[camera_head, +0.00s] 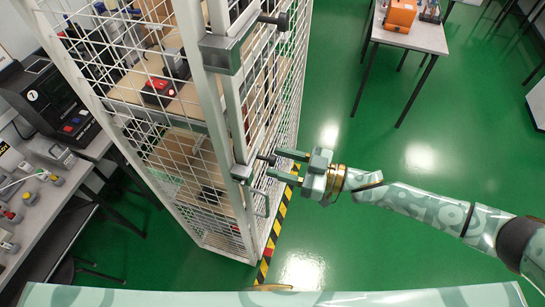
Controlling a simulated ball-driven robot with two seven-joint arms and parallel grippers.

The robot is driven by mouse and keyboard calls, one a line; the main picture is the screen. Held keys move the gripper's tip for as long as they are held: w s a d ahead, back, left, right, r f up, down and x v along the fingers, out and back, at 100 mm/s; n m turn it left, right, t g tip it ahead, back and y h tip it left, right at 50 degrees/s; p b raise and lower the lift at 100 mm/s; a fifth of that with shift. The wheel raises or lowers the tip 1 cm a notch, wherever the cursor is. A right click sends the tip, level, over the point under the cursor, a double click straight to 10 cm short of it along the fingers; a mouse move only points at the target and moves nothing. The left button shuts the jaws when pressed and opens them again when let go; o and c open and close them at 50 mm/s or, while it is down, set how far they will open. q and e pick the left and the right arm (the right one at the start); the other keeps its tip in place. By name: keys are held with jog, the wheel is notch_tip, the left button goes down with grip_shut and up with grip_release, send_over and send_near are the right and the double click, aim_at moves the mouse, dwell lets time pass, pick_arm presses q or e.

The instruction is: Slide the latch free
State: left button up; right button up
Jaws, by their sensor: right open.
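A white wire-mesh cage with a framed door (255,115) stands left of centre. A grey latch (241,173) with a dark bolt knob (267,158) sits low on the door edge. A second, larger grey latch (222,54) with a dark knob (283,20) sits higher up. My right gripper (275,163) comes in from the right, open, with its two fingers pointing left at the lower latch. The lower knob appears at or between the fingertips; contact cannot be told. My left gripper is not in view.
A door handle (261,204) hangs below the lower latch. Shelves inside the cage hold testers, including a red and black one (158,91). A bench (50,200) with devices stands at left. A table (425,38) with an orange case (400,14) stands at back right. Green floor between is clear.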

jog(key=shift+x, duration=1.2)
grip_shut()
jog(key=w+b, duration=0.1)
jog(key=w, duration=0.1)
jog(key=w+d, duration=0.1)
jog(key=w, duration=0.1)
jog(key=shift+w+d+f+b, duration=0.15)
jog(key=shift+w+d+b, duration=0.05)
jog(key=shift+b, duration=0.15)
jog(key=shift+w+d, duration=0.15)
jog(key=shift+w, duration=0.25)
